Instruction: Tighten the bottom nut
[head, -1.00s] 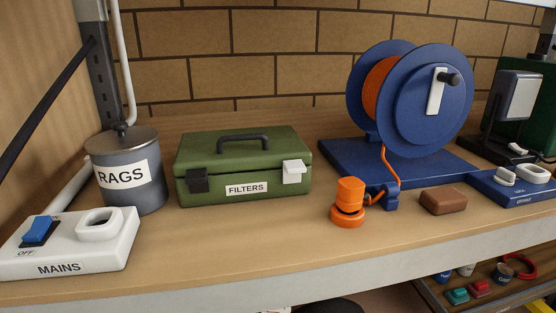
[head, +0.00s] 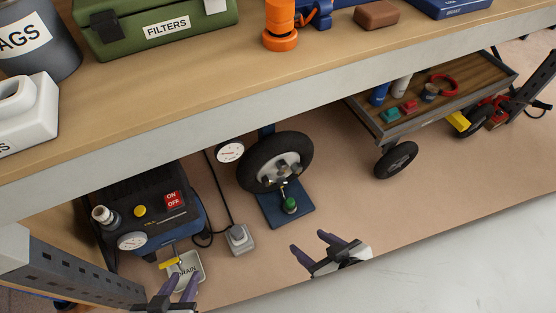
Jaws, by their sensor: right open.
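A black-tyred wheel (head: 299,144) stands on a blue stand (head: 272,213) on the floor below the bench. Its pale hub carries several dark nuts (head: 282,168); they are small, and I cannot tell how tight any is. A stem with a green end (head: 290,205) sits below the hub over the base. My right gripper (head: 311,244) is open and empty, below and right of the wheel, apart from it. My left gripper (head: 184,278) is at the bottom edge, its fingers apart, in front of the drain tray, with nothing seen between them.
A blue compressor (head: 180,222) with a gauge and ON/OFF plate stands left of the wheel. A drain tray (head: 194,270) and a grey socket box (head: 240,239) are on the floor. The bench edge (head: 230,115) overhangs above. A cart (head: 400,125) stands right; floor between is clear.

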